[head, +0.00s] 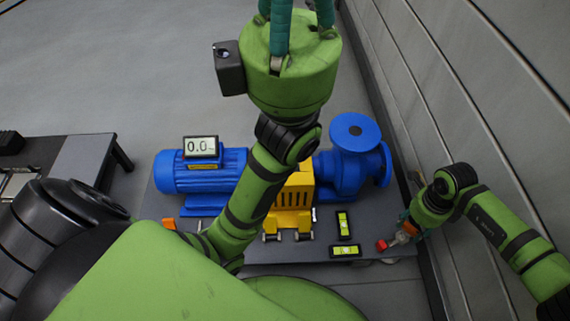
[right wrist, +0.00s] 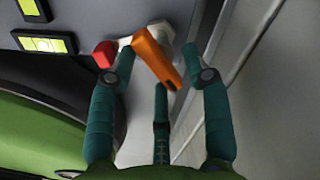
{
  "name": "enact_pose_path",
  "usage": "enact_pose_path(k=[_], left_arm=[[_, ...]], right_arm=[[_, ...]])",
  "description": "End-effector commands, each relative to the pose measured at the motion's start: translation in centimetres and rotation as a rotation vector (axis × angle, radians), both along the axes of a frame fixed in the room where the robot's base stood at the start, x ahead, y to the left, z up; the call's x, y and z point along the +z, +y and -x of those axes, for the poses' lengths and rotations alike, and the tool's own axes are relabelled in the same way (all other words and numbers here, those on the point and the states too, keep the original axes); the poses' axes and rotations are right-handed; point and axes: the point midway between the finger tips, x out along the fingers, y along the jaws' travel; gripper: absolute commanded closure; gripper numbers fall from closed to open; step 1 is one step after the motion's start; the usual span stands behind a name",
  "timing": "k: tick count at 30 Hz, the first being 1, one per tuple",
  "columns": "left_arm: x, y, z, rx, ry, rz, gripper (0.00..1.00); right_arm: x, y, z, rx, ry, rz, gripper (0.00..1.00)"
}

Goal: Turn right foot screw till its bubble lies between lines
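The right foot screw shows an orange handle (head: 410,228) and a red knob (head: 382,245) at the skid's right front corner. In the right wrist view the orange handle (right wrist: 156,58) lies between teal fingers, beside the red knob (right wrist: 105,53) and a pale screw head. My right gripper (right wrist: 160,62) is open around the handle, with a gap at its right finger. Two yellow-green bubble vials, one upright in the picture (head: 344,224) and one crosswise (head: 345,250), lie left of the screw; their bubbles are too small to judge. My left gripper (head: 290,22) points up, its fingertips cut off.
A blue motor (head: 205,172) with a 0.0 display (head: 201,147), a yellow coupling guard (head: 293,200) and a blue pump (head: 345,172) stand on the grey skid. A ribbed wall (head: 480,110) is close on the right. A dark table (head: 85,160) is at left.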

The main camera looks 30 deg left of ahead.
Motion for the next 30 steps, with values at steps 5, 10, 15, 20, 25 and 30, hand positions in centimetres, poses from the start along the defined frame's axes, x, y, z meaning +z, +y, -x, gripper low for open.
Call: enact_pose_path(k=[5,10,15,20,25,30], left_arm=[[2.1,0.0,0.0,0.000,0.000,0.000,1.00],[3.5,0.0,0.0,0.000,0.000,0.000,1.00],[5.0,0.0,0.0,0.000,0.000,0.000,1.00],[5.5,0.0,0.0,0.000,0.000,0.000,1.00],[5.3,0.0,0.0,0.000,0.000,0.000,1.00],[5.3,0.0,0.0,0.000,0.000,0.000,1.00]], right_arm=[[2.8,-0.1,-0.5,-0.002,-0.013,-0.001,0.53],[4.3,0.0,-0.3,-0.001,-0.007,0.000,0.53],[5.9,0.0,-0.1,0.001,-0.004,0.000,0.53],[6.5,0.0,-0.1,0.001,-0.001,0.000,0.53],[6.3,0.0,0.0,0.001,0.000,0.000,0.53],[6.3,0.0,0.0,0.001,0.000,0.000,0.53]])
